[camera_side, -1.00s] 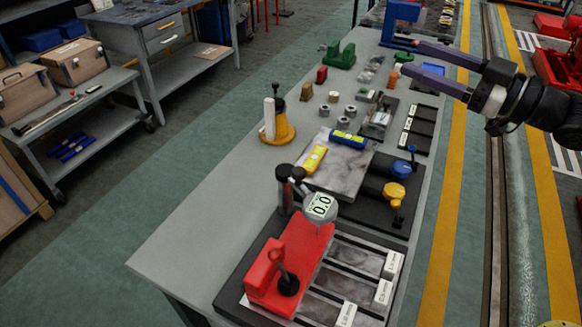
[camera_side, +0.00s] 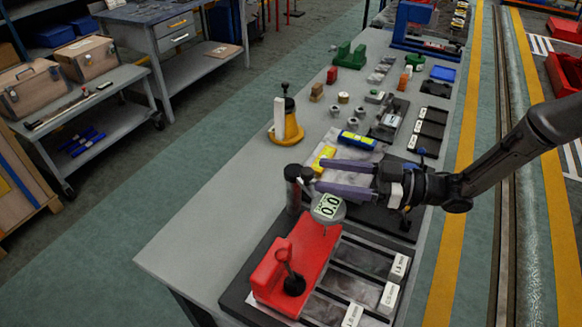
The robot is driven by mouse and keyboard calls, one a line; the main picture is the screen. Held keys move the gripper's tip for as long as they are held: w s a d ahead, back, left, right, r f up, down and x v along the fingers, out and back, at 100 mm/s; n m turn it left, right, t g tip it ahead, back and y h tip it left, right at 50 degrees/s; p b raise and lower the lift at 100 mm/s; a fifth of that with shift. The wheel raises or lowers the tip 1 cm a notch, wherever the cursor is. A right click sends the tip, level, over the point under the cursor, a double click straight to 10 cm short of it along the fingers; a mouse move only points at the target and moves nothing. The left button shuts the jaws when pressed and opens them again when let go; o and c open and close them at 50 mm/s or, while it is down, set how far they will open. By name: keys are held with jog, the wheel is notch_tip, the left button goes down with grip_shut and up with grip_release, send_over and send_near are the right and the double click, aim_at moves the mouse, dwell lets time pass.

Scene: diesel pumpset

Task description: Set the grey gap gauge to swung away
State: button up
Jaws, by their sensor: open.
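The grey gap gauge (camera_side: 328,209) is a round grey dial with a pale display reading 0.0. It sits over the far end of a red block (camera_side: 303,258), beside a dark upright post (camera_side: 292,188). My gripper (camera_side: 317,176) is open, its two purple fingers pointing left. The fingertips are near the post top and a dark knob beside it, just behind the dial in the picture. I cannot tell whether they touch anything. The fingers hide part of the area between post and dial.
A yellow level (camera_side: 322,158) and a blue level (camera_side: 356,140) lie on the grey plate behind. A yellow stand (camera_side: 286,128) is farther left. Slotted trays with white labels (camera_side: 399,267) lie right of the red block. The bench's left front is clear.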

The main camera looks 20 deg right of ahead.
jog(key=x, duration=0.7)
jog(key=shift+w+a, duration=0.25)
jog(key=shift+a, duration=0.1)
grip_shut()
dwell(1.0)
